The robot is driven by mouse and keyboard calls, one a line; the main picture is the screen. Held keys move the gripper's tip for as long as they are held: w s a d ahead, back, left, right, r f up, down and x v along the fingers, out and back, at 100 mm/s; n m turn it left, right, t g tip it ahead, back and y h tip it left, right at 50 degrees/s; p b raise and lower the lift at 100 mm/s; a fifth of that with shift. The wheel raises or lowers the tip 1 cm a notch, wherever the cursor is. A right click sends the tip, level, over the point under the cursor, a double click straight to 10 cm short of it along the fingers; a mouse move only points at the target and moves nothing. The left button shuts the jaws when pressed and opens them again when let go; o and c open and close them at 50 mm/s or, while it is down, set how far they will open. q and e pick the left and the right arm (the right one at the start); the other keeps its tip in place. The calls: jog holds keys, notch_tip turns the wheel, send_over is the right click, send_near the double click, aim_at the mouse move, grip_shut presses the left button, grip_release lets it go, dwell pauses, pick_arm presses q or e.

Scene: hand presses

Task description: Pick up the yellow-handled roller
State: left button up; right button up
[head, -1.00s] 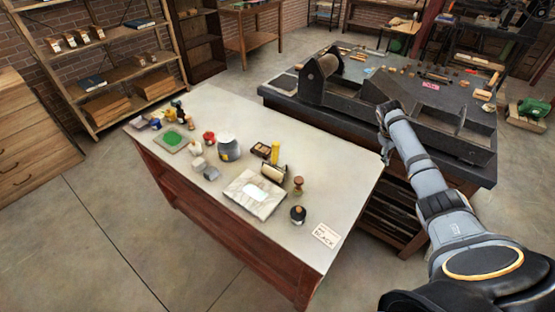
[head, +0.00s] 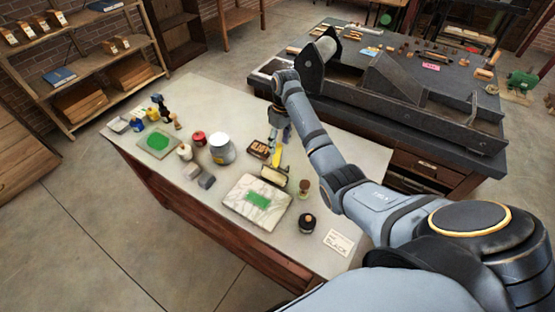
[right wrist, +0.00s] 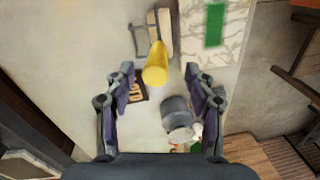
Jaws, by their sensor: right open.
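The yellow-handled roller (head: 277,157) lies on the pale worktable, its handle pointing away from me and its roller end near the marble slab. In the right wrist view its yellow handle (right wrist: 155,64) shows between the fingertips, with the frame and pale roller beyond. My right gripper (head: 280,130) hangs over the table just above the handle end. In the right wrist view the right gripper (right wrist: 160,76) is open, fingers spread on either side of the handle, holding nothing. The head view partly hides the fingers. My left gripper is not in view.
The marble slab (head: 240,207) with a green patch lies beside the roller. A round wooden-handled tool (head: 304,188) and a black-lidded jar (head: 306,223) stand right. A heavy press (head: 400,95) stands behind.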

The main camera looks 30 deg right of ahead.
aim_at(277, 157)
notch_tip(277, 157, down, 3)
jog(key=shift+a+r, duration=0.15)
jog(key=shift+w+a+f+p, duration=0.1)
jog(key=shift+w+f+p, duration=0.1)
jog(key=shift+f+p, duration=0.4)
notch_tip(277, 157, down, 4)
jog(key=shift+a+f+p, duration=0.1)
jog(key=shift+a+p, duration=0.05)
jog(key=shift+p, duration=0.2)
jog(key=shift+w+f, duration=0.1)
jog(key=shift+f, duration=0.15)
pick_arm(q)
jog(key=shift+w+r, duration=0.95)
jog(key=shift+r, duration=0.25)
pick_arm(e)
jog(key=shift+r, duration=0.1)
grip_shut()
